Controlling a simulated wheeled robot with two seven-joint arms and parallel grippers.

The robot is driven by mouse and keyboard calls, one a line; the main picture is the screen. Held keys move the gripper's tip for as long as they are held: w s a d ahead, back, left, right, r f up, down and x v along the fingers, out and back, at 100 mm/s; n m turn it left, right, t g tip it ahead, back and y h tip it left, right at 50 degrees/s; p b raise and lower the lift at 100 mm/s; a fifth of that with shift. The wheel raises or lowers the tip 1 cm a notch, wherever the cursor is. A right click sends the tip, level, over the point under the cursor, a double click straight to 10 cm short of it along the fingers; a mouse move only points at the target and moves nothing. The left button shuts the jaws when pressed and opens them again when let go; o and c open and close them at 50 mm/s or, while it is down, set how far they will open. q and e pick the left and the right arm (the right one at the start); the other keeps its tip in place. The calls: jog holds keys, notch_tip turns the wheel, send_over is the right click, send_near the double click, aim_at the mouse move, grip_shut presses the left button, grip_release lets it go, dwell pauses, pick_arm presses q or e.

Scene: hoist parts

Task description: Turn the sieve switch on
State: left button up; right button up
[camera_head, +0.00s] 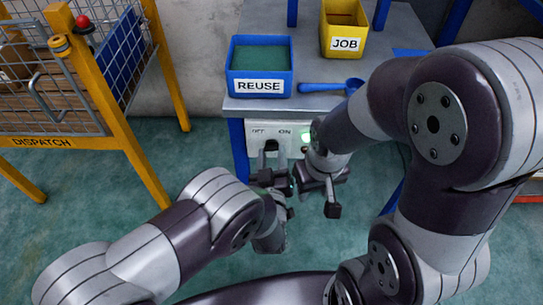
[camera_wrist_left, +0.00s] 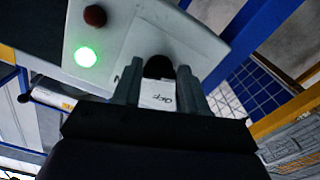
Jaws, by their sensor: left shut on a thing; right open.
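The sieve switch is a pale box (camera_head: 254,133) marked OFF and ON, on the front of the grey table. Its green lamp (camera_head: 306,139) is lit; in the left wrist view the green lamp (camera_wrist_left: 85,57) glows beside a dark red one (camera_wrist_left: 95,15). My left gripper (camera_head: 270,168) is at the box, shut on the dark-tipped switch lever (camera_wrist_left: 158,67), which shows between its fingers in the left wrist view. The fingers hide part of the lever. My right gripper (camera_head: 316,194) is open and empty, just right of the left one, below the lamp.
A blue REUSE bin (camera_head: 259,85), a yellow JOB bin (camera_head: 344,43) and a blue scoop (camera_head: 330,86) are on the table (camera_head: 305,104). A yellow-framed DISPATCH cage (camera_head: 108,98) stands at left. My right arm covers the table's right side.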

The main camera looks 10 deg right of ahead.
pick_arm(q)
jog(key=shift+n, duration=1)
jog(key=o, duration=1.1)
jog(key=shift+c, duration=0.2)
pick_arm(e)
jog(key=shift+s+f, duration=0.1)
jog(key=shift+f, duration=0.05)
